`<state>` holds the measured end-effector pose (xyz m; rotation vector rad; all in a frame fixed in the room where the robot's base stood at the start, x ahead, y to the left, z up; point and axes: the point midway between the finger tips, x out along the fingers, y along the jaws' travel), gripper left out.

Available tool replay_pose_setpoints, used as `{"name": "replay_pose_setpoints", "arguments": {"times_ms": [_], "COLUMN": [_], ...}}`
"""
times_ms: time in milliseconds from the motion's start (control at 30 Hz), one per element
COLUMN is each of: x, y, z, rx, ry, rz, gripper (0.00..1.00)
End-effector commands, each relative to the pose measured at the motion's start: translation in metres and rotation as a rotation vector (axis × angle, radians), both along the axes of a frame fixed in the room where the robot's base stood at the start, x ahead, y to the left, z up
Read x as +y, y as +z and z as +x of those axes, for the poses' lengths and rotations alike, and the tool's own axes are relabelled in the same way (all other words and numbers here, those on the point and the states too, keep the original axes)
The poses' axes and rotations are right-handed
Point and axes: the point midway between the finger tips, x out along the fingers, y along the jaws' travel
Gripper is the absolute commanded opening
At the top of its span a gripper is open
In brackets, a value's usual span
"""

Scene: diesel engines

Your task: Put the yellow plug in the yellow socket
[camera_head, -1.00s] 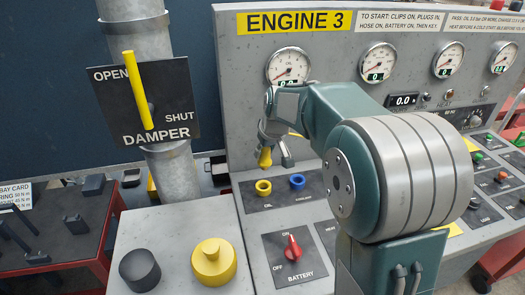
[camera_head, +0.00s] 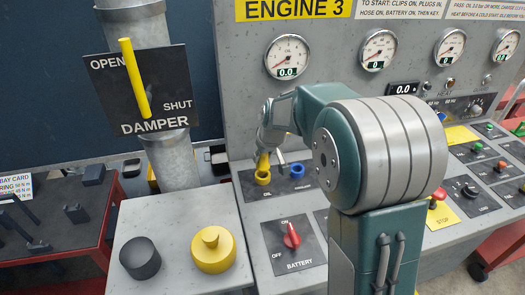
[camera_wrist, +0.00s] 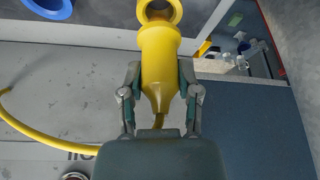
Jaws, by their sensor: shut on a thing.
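My gripper (camera_wrist: 160,78) is shut on the yellow plug (camera_wrist: 160,55), with one finger on each side of its body. A yellow cable (camera_wrist: 50,138) trails from the plug's narrow rear end off to the left. The yellow socket (camera_wrist: 160,11) is a ring at the top of the wrist view, with the plug's front end overlapping its near rim. In the head view, the plug (camera_head: 262,160) is just above the yellow socket (camera_head: 263,177), and my gripper (camera_head: 268,152) partly hides it. I cannot tell whether plug and socket touch.
A blue socket (camera_head: 297,171) stands close to the right of the yellow one. A red battery switch (camera_head: 291,236) is nearer on the console. A yellow knob (camera_head: 213,250) and a black knob (camera_head: 140,258) stand at front left. The gauge panel (camera_head: 330,85) rises behind.

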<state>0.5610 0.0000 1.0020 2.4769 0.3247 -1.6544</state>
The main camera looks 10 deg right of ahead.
Motion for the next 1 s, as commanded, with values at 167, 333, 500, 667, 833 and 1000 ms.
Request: {"name": "replay_pose_setpoints", "arguments": {"times_ms": [167,333,500,667,833,1000], "x": [0.000,0.000,0.000,0.000,0.000,0.000], "y": [-0.011,-0.020,-0.026,-0.028,-0.028,-0.028], "z": [0.000,0.000,0.000,0.000,0.000,0.000], "rx": [0.001,0.001,0.000,-0.001,-0.001,0.000], "ry": [0.000,0.000,0.000,0.000,0.000,0.000], "rz": [0.001,0.001,0.000,0.000,0.000,0.000], "gripper": [0.00,0.00,0.00,0.00,0.00,0.83]}}
